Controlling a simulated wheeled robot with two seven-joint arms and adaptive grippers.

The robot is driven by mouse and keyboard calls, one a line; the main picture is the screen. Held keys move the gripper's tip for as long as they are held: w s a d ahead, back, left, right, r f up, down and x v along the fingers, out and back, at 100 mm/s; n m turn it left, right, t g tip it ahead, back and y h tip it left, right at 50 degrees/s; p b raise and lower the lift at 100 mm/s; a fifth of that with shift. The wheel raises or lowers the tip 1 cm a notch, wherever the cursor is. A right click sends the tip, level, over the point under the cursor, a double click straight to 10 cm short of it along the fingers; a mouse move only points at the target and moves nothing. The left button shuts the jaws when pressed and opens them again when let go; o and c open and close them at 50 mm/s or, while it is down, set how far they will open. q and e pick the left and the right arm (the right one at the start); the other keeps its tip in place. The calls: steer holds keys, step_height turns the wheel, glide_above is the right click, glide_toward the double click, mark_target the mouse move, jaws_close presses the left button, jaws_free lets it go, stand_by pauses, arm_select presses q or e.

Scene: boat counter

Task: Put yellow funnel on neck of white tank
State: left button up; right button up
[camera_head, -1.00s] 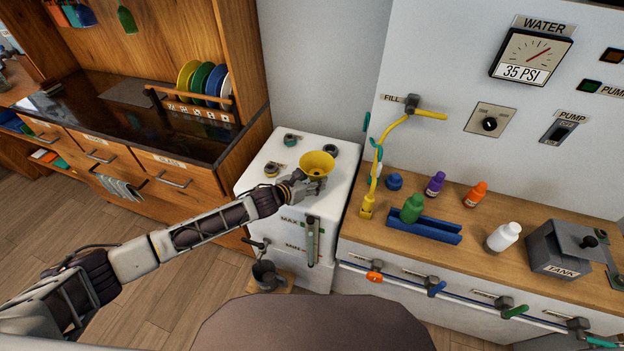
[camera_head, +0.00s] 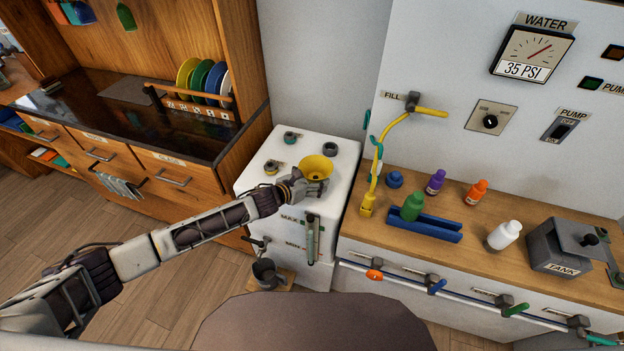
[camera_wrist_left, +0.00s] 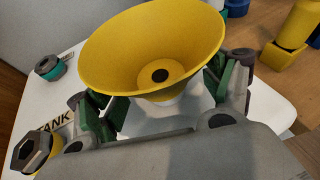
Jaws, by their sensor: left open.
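The yellow funnel (camera_head: 317,166) stands upright, wide mouth up, over the front right of the top of the white tank (camera_head: 265,212). In the left wrist view the funnel (camera_wrist_left: 155,50) has a white part just under it; whether its spout sits in the neck is hidden. My left gripper (camera_head: 312,185) is at the funnel's near side, low by its base. Its green-padded fingers (camera_wrist_left: 160,105) are open, one on each side below the cone. My right gripper is out of view.
Other fittings on the tank top include a teal-ringed one (camera_head: 291,138), a dark-ringed one (camera_head: 330,149) and a yellow one (camera_head: 271,167). To the right, a wooden counter (camera_head: 390,228) holds bottles, a blue rack (camera_head: 425,229) and a yellow fill hose (camera_head: 378,160).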

arm_select(q)
steer(key=shift+r+p, duration=0.3)
steer(key=shift+r, duration=0.4)
steer(key=shift+v, duration=0.95)
steer(key=v, duration=1)
